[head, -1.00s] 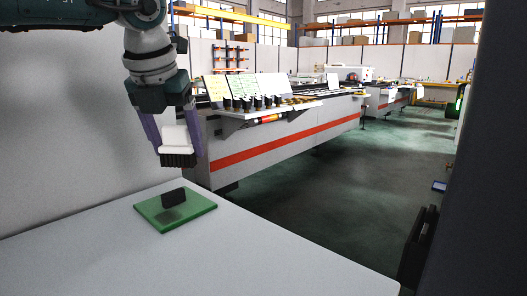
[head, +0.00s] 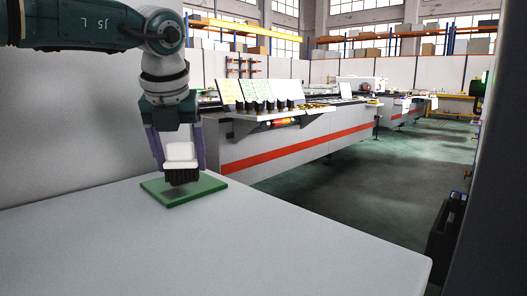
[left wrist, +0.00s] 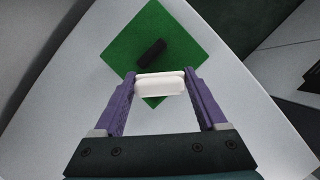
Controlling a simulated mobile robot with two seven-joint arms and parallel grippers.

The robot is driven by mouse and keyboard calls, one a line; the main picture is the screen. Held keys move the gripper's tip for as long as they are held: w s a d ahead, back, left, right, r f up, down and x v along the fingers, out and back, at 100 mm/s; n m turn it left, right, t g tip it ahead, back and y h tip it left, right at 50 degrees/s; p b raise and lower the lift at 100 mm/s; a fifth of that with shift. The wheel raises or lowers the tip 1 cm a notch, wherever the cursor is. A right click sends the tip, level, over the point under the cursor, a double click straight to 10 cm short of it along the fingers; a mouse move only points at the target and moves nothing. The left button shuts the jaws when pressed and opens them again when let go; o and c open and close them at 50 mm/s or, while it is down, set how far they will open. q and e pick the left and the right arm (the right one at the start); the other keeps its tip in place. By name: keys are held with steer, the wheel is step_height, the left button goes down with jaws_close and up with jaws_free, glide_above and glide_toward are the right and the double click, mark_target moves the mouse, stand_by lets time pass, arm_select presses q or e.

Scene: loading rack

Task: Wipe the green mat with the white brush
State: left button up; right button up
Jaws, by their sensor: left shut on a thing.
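The white brush (head: 180,153), with dark bristles facing down, is held between the purple fingers of my left gripper (head: 181,164). It also shows in the left wrist view (left wrist: 160,85). The green mat (head: 208,190) lies flat on the pale table, and the brush is over it in the head view. Whether the bristles touch anything is not clear. In the left wrist view a dark block (left wrist: 151,53) is on the mat (left wrist: 185,45), beyond the brush. In the head view the brush hides most or all of this block. My right gripper is not in view.
The pale table (head: 290,245) is clear in front of and to the right of the mat. A wall stands behind the table. Beyond the table is a long white machine bench (head: 300,142) with an orange stripe, and open dark floor (head: 370,180).

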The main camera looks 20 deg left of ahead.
arm_select(q)
steer(key=shift+f+b, duration=0.65)
steer(key=shift+f, duration=0.5)
stand_by(0.5)
steer(key=shift+r, duration=0.1)
steer(key=shift+s+a+p, duration=0.15)
steer(key=shift+s+p, duration=0.05)
steer(key=shift+p, duration=0.2)
steer(key=shift+s+a+r+p, duration=0.1)
steer(key=shift+s+a+p, duration=0.1)
steer(key=shift+s+p, duration=0.2)
steer(key=shift+s+a+r+p, duration=0.15)
steer(key=shift+s+p, duration=0.1)
steer(key=shift+s, duration=0.2)
steer(key=shift+s+a+f+p, duration=0.1)
steer(key=shift+s+a+p, duration=0.1)
steer(key=shift+s, duration=0.2)
steer(key=shift+s+a+f+p, duration=0.1)
steer(key=shift+s+p, duration=0.05)
steer(key=shift+s, duration=0.2)
steer(key=shift+f, duration=0.3)
steer(key=shift+w+d+b, duration=0.3)
steer(key=shift+w+b, duration=0.25)
steer(key=shift+w, duration=0.1)
steer(key=shift+w+d+b, duration=0.25)
steer(key=shift+w+b, duration=0.3)
steer(key=shift+w, duration=0.1)
steer(key=shift+w+d+r, duration=0.1)
steer(key=shift+w+d, duration=0.15)
steer(key=shift+w, duration=0.3)
